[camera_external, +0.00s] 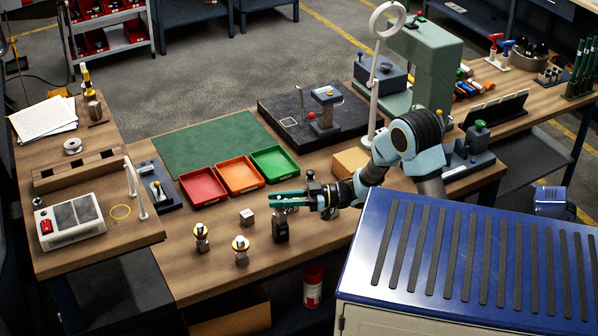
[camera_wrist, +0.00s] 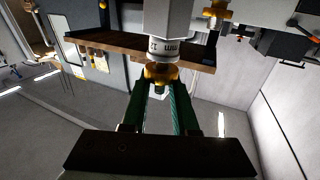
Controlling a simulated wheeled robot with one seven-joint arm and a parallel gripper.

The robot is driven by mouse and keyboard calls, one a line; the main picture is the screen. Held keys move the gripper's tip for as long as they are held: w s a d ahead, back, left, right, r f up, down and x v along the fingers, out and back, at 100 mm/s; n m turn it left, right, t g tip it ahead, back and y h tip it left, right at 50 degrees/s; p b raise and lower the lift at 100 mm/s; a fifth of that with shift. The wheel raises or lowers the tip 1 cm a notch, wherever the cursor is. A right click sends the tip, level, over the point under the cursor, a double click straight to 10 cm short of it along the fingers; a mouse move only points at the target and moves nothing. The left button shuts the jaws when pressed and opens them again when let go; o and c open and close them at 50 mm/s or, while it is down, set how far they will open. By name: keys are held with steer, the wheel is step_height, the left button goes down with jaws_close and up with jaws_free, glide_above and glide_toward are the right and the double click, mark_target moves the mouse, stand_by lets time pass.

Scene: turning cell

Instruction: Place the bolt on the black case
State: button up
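My gripper (camera_external: 272,202) is level above the front of the bench and points left. Its two green fingers stand apart with a gap between them, in the wrist view too (camera_wrist: 160,92). A small dark upright piece (camera_external: 281,231) stands under the fingers. The wrist view, upside down, shows a grey piece (camera_wrist: 166,18) with a "12 mm" band and brass collar at the fingertips; contact is unclear. I cannot tell which piece is the bolt. A black case-like holder (camera_external: 497,116) with pale tabs lies at the back right; I cannot confirm it is the black case.
Two brass-ringed pieces (camera_external: 201,238) (camera_external: 241,252) and a metal cube (camera_external: 247,216) stand left of my gripper. Red (camera_external: 203,200), orange (camera_external: 239,190) and green (camera_external: 275,178) trays lie behind. A green mat (camera_external: 205,143) is clear. A pale ringed stand (camera_external: 372,95) rises behind my arm.

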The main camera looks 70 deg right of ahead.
steer(key=shift+o, duration=1)
steer(key=shift+r, duration=0.15)
steer(key=b+v, duration=0.2)
steer(key=v, duration=1)
steer(key=shift+w, duration=0.1)
